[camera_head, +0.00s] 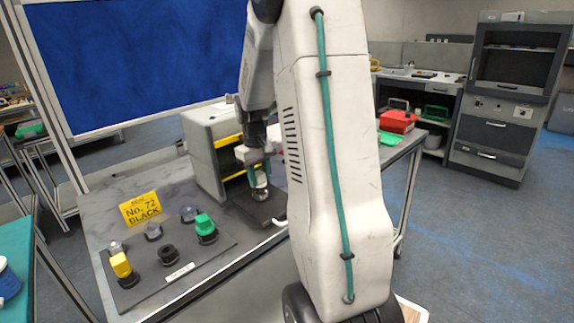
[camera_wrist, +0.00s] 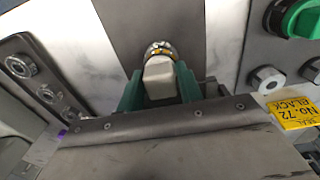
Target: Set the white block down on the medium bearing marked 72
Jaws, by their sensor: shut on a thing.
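My gripper (camera_head: 259,177) is shut on the white block. In the wrist view the block (camera_wrist: 158,76) sits between the green fingertips of my gripper (camera_wrist: 159,88). A round metallic piece with yellow spots (camera_wrist: 160,50) shows just beyond the block; whether it is joined to the block I cannot tell.
A grey cabinet with yellow-edged shelves (camera_head: 208,153) stands close behind my gripper. A white label (camera_head: 180,271) lies at the board's front.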

